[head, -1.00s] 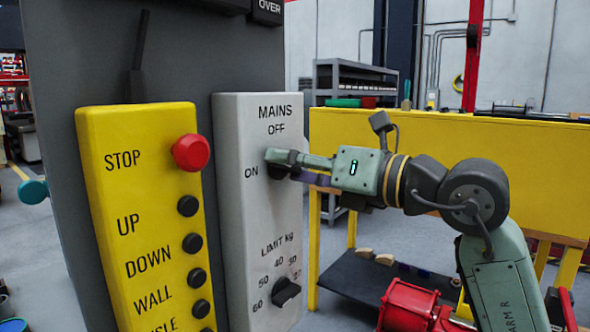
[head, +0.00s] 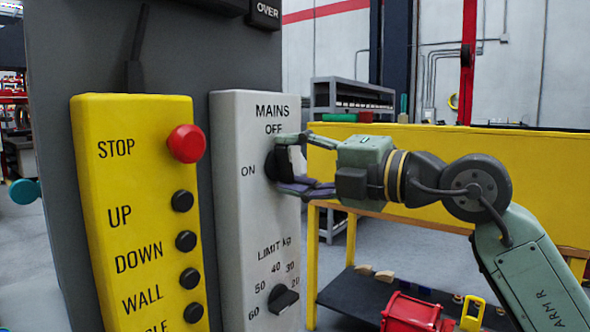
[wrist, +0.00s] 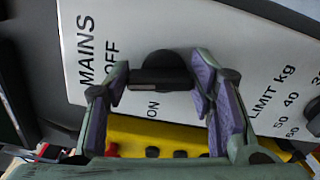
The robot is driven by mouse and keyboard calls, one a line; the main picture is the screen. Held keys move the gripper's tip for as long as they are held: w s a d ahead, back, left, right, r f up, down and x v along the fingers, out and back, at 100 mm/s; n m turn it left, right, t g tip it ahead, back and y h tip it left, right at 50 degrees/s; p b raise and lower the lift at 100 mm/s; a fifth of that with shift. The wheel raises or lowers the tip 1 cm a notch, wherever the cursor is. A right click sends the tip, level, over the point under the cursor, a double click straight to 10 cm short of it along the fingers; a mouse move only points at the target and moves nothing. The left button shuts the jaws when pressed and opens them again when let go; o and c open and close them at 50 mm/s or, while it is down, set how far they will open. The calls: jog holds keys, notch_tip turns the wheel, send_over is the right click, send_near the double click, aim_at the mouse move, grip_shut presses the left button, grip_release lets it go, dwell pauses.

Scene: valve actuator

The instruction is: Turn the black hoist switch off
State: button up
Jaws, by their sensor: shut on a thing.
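The black hoist switch (head: 283,162) is a round knob with a raised bar, on the grey-white panel (head: 232,215) under the words MAINS and OFF, with ON to its left. My gripper (head: 292,161) is shut on it, one finger above and one below in the head view. In the wrist view the switch (wrist: 160,76) sits between the two purple-padded fingertips, and its bar runs along the panel's length, in line with OFF. The fingers partly hide the switch in the head view.
Below is a LIMIT kg knob (head: 283,298). To the left a yellow pendant (head: 140,210) carries a red STOP button (head: 187,143) and several black buttons. A yellow bench (head: 440,170) stands behind my arm. A red object (head: 410,313) is low at right.

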jog(key=shift+d+m, duration=0.1)
jog(key=shift+m, duration=0.8)
jog(key=o, duration=1.2)
jog(key=shift+c, duration=0.2)
jog(key=v, duration=1.2)
